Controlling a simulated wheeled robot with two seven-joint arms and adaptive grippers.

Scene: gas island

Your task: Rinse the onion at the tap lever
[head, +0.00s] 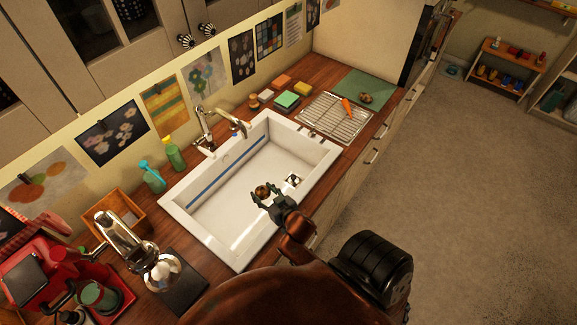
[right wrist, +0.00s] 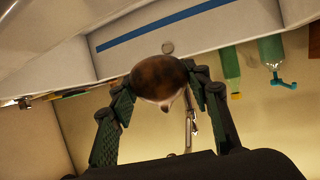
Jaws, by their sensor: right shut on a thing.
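The brown onion (head: 262,191) is held between the fingers of my right gripper (head: 265,194), inside the white sink (head: 325,150). In the right wrist view the onion (right wrist: 158,78) sits between the two dark green fingers (right wrist: 160,98), its pale tip showing. The chrome tap (head: 203,128) stands at the sink's back edge, its spout (head: 240,126) reaching over the basin. The gripper and onion are in front of the spout, apart from it. The tap (right wrist: 189,125) shows partly behind a finger in the right wrist view. I cannot make out the lever clearly. My left gripper is not in view.
A green bottle (head: 174,154) and spray bottle (head: 153,176) stand left of the tap. A wire rack (head: 325,122) with a carrot (head: 347,106) and a green board (head: 378,86) lie right of the sink. A chrome appliance (head: 122,232) stands on the left counter.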

